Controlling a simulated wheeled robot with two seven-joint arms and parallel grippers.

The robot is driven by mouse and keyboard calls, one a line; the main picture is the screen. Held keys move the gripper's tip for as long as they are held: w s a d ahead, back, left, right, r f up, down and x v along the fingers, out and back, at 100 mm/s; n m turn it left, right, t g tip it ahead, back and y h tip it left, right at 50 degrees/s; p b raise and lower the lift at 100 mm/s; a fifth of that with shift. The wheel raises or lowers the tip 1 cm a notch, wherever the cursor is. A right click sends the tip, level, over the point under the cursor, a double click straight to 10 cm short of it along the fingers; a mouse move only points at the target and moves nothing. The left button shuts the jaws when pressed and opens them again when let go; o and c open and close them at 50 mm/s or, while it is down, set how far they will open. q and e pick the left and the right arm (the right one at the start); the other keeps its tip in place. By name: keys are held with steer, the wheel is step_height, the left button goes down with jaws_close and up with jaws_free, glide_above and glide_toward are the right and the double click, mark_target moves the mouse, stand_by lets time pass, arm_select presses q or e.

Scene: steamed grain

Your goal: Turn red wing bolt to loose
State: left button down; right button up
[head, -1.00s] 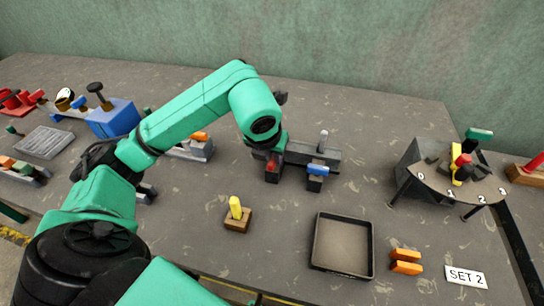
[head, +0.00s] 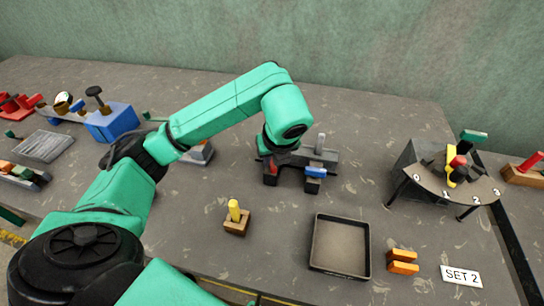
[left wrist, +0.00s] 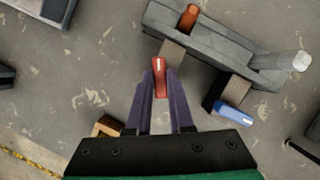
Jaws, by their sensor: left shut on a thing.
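The red wing bolt (left wrist: 159,76) is between the fingers of my left gripper (left wrist: 160,84) in the left wrist view, its wing lying along the fingers. In the head view my left gripper (head: 275,155) reaches down at the left end of a dark grey block (head: 325,156) and mostly hides the bolt. The gripper is shut on the bolt. The same block (left wrist: 225,50) carries an orange bolt (left wrist: 189,18), a pale grey post (left wrist: 299,61) and a blue wing bolt (left wrist: 234,113), which also shows in the head view (head: 316,172). My right gripper is not in view.
A yellow peg on a wooden base (head: 235,222), an empty dark tray (head: 316,245) and orange pieces (head: 402,256) lie in front. A numbered dial stand (head: 440,191) stands right. A blue box (head: 112,125) stands left. Table between block and tray is clear.

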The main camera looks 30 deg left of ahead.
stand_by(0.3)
arm_select(q)
steer(key=c, duration=0.8)
jaws_free()
steer(key=p+v, duration=0.5)
steer(key=v, duration=0.9)
steer(key=shift+r+p, duration=0.3)
steer(key=shift+p, duration=0.05)
